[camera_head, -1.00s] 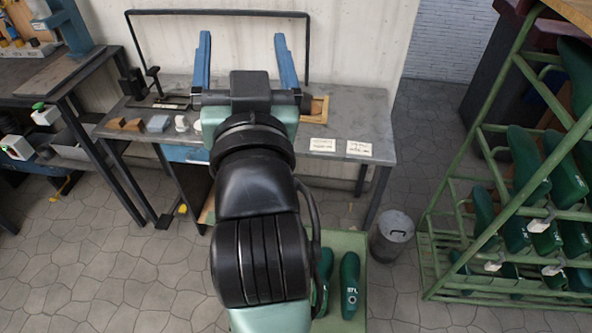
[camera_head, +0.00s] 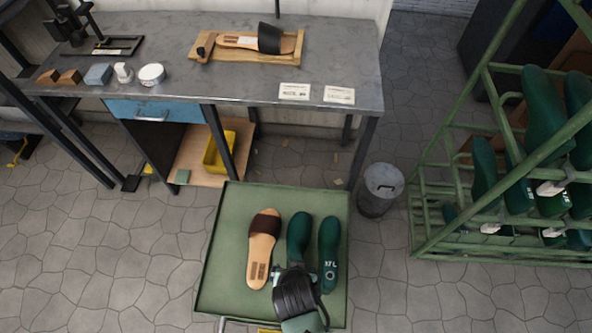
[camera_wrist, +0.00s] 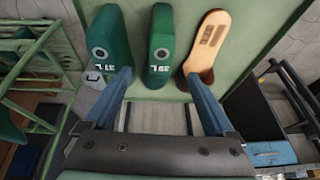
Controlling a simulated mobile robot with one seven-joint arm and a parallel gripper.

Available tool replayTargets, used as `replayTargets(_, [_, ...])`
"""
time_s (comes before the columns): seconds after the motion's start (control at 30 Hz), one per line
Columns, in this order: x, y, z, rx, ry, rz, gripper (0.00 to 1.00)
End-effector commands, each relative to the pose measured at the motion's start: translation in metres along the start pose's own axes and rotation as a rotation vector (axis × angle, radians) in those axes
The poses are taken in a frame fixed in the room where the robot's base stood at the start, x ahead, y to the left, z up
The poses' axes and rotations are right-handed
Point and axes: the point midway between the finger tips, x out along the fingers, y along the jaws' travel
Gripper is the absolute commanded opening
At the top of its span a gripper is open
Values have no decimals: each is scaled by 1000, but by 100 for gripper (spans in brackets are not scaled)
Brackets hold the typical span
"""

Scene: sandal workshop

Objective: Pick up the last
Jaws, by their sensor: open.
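Two dark green lasts lie side by side on a green tray-topped cart (camera_head: 222,270). The right last (camera_head: 329,245) is marked 37 L; it is on the left in the wrist view (camera_wrist: 108,40). The middle last (camera_head: 299,230) also shows in the wrist view (camera_wrist: 161,45) with a marking that looks like 39 L. A tan sandal with a dark brown strap (camera_head: 261,250) lies beside it. My gripper (camera_wrist: 159,74) is open, its blue fingers spread on either side of the middle last's near end. I cannot tell the height gap. In the head view my wrist hides that end.
A grey workbench (camera_head: 190,50) behind holds a sandal in a wooden jig (camera_head: 250,45), two cards (camera_head: 294,91), a white jar (camera_head: 152,74) and small blocks. A metal bin (camera_head: 380,190) stands right of the cart. A green rack (camera_head: 430,225) of lasts is at right.

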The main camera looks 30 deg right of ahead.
Motion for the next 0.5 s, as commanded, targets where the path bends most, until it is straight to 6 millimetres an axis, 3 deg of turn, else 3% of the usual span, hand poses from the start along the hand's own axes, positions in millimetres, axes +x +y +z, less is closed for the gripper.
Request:
replayTargets(0.1, [24,0,0,0,1,-1,90])
replayTargets(0.37, [44,0,0,0,3,-2,90])
replayTargets(0.5, [65,0,2,0,2,-2,90])
